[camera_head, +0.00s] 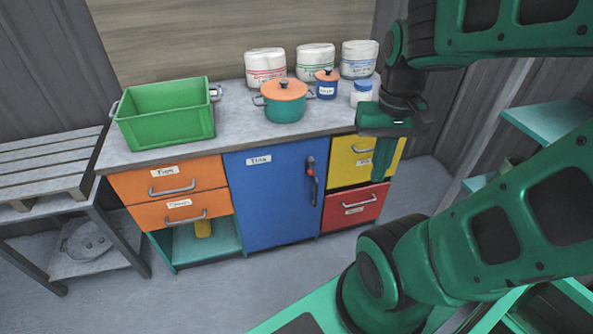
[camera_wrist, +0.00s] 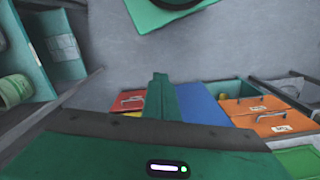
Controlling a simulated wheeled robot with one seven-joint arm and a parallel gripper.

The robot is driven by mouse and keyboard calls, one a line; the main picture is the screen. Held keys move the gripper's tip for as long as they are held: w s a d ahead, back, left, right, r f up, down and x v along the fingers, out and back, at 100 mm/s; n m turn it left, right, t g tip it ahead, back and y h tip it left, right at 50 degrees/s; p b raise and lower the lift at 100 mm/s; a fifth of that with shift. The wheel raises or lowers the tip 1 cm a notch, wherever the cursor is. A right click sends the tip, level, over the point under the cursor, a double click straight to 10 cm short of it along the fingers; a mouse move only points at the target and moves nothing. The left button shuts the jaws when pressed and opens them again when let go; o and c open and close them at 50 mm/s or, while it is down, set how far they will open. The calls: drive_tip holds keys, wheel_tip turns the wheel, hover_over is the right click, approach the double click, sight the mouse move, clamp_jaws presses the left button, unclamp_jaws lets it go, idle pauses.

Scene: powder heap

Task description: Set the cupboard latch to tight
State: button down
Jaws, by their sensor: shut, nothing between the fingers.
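The blue cupboard door (camera_head: 265,205) is shut in the middle of the counter front and bears a white label. In the wrist view my shut fingers (camera_wrist: 160,80) overlap the blue door (camera_wrist: 199,103); the latch cannot be made out there.
Orange drawers (camera_head: 172,186) are left of the door; a yellow drawer (camera_head: 350,168) and red drawer (camera_head: 353,207) are right. The counter holds a green crate (camera_head: 165,122), a teal pot (camera_head: 284,108), white sacks and small jars. The floor (camera_head: 215,290) before the door is clear.

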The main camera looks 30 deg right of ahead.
drive_tip(key=w+d+f+h, duration=0.2)
drive_tip(key=w+f, duration=0.4)
drive_tip(key=w, duration=0.4)
drive_tip(key=w+d+f+h, duration=0.1)
drive_tip(key=w+f+h, duration=0.3)
drive_tip(key=w, duration=0.6)
drive_tip(key=w+a+f+n+t, duration=0.1)
drive_tip(key=w+a+f+t, duration=0.1)
drive_tip(key=w+f, duration=0.4)
drive_tip(key=w+a+f+n+t, duration=0.2)
drive_tip(key=w+a+f, duration=0.3)
drive_tip(key=f, duration=0.5)
drive_tip(key=shift+w+a+f+n+h, duration=0.2)
drive_tip(key=shift+w+f+n+h, duration=0.1)
drive_tip(key=shift+w, duration=0.75)
